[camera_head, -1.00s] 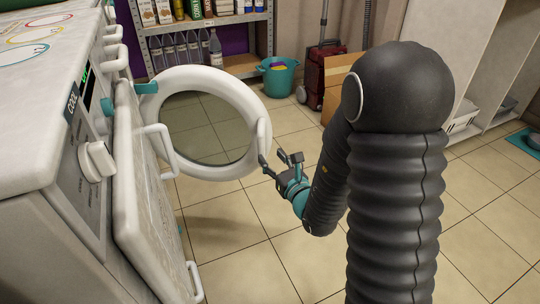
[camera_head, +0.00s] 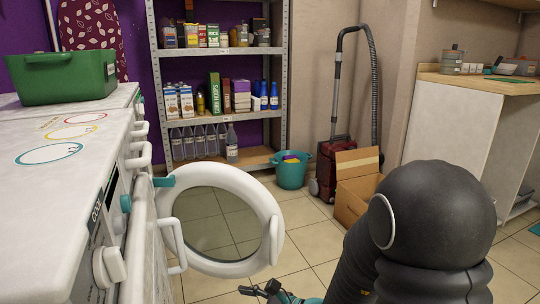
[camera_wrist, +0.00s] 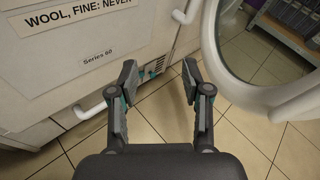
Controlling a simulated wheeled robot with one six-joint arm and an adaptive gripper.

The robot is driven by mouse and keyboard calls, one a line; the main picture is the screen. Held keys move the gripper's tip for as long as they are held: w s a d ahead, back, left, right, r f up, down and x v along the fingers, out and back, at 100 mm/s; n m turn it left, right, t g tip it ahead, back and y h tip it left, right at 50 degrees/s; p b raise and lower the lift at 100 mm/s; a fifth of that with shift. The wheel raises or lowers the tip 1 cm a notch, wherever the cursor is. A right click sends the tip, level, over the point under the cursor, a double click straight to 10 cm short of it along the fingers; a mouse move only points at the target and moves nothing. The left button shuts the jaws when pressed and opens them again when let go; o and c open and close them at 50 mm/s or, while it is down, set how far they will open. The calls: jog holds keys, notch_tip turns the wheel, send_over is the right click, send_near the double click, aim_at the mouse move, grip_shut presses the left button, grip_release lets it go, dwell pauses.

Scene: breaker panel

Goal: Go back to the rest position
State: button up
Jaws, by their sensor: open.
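My gripper (camera_head: 268,288) is at the bottom of the head view, just below the open round door (camera_head: 276,225) of a white washing machine (camera_head: 140,250). In the wrist view my gripper (camera_wrist: 160,82) is open, with nothing between its fingers. The white door ring (camera_wrist: 262,98) is close to the right finger there, and the two look apart. The machine's white front with a "Series 60" label (camera_wrist: 98,57) is ahead and to the left. Much of my gripper and forearm is cut off by the lower edge of the head view.
A green basket (camera_head: 62,78) sits on the machines. A metal shelf (camera_head: 215,52) with boxes and bottles stands at the back. A teal bucket (camera_head: 291,172), a red vacuum cleaner (camera_head: 336,160) and a cardboard box (camera_head: 354,200) stand on the floor. Tiled floor (camera_head: 312,243) is free near the door.

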jog(key=s+d+r+n+g+h+p, duration=0.2)
jog(key=s+d+n+g+h, duration=0.15)
jog(key=s+n, duration=0.35)
jog(key=s+d+r+n+g+h+p, duration=0.1)
jog(key=s+d+r+n+g+h, duration=0.2)
jog(key=s+n, duration=0.4)
jog(key=s+d+r+n+t+h+p, duration=0.2)
jog(key=d+r+n+t+h+p, duration=0.4)
jog(key=d+r, duration=0.9)
notch_tip(320, 180, up, 4)
jog(key=shift+s+d+f+h+p, duration=0.1)
jog(key=shift+s+d+h+p, duration=0.15)
jog(key=shift+h+p, duration=0.4)
